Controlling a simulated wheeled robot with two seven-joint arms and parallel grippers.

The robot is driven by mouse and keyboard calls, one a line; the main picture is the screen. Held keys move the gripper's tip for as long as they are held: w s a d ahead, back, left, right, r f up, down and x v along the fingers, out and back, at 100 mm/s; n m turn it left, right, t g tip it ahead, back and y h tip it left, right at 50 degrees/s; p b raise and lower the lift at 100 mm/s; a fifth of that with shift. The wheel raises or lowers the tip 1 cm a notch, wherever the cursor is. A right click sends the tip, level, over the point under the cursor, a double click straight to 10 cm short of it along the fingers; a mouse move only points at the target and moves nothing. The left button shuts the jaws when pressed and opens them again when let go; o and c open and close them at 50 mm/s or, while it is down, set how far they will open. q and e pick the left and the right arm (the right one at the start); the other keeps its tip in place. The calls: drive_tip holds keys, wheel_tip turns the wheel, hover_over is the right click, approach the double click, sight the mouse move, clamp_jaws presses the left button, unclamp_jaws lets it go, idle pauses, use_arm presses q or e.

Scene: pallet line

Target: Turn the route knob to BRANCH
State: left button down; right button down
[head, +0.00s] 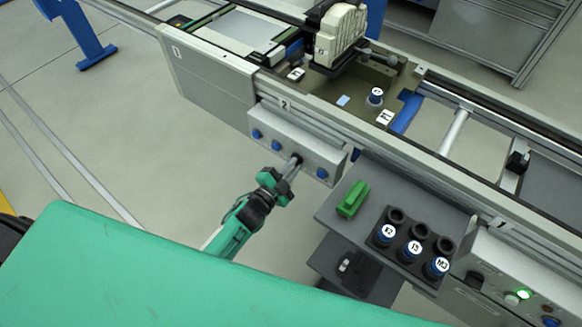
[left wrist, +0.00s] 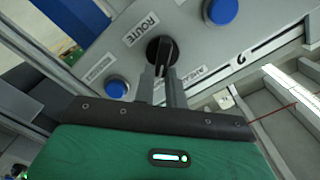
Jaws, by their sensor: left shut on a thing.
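The route knob (left wrist: 162,50) is black and round with a raised grip bar, under the word ROUTE on a light grey panel in the left wrist view. In the head view the knob (head: 297,159) sits on the front of the grey control box (head: 262,121), mostly hidden by my left gripper. My left gripper (head: 293,166) reaches it from the front. In the left wrist view its two fingers (left wrist: 165,75) are shut on the knob's bar. My right gripper is not in view.
Blue buttons (head: 276,145) and (head: 322,173) flank the knob. A grey shelf to the right holds a green block (head: 353,198) and a black rack (head: 386,255) with several blue-capped pieces. The conveyor rail (head: 370,150) runs behind the box. Open floor lies to the left.

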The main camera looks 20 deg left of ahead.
use_arm(q)
drive_tip(key=shift+s+d+f+m+b, duration=0.1)
drive_tip(key=shift+f+m+b, duration=0.15)
drive_tip(key=shift+m, duration=0.75)
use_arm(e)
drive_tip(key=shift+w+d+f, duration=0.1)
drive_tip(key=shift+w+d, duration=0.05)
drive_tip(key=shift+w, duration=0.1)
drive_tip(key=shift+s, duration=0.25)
